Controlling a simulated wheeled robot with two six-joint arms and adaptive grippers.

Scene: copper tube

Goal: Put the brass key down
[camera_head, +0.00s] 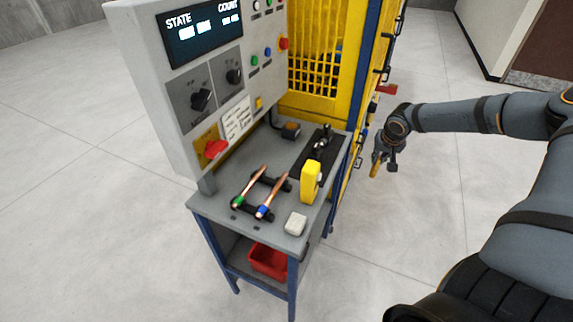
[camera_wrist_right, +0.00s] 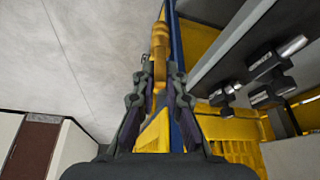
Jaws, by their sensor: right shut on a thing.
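The brass key (camera_wrist_right: 160,48) is held between the fingers of my right gripper (camera_wrist_right: 160,82) in the right wrist view. In the head view the right gripper (camera_head: 384,164) is out to the right of the workbench, in the air beside the yellow cage. The key (camera_head: 376,163) shows there as a small yellowish piece at the fingertips. It touches no surface that I can see. My left gripper is not in view.
The grey workbench (camera_head: 283,239) carries two copper tubes (camera_head: 250,186) on black holders, a yellow block (camera_head: 311,181) and a white block (camera_head: 295,223). A red bin (camera_head: 267,261) sits on the lower shelf. The yellow cage (camera_head: 312,57) and control panel (camera_head: 183,100) stand behind. Open floor lies to the right.

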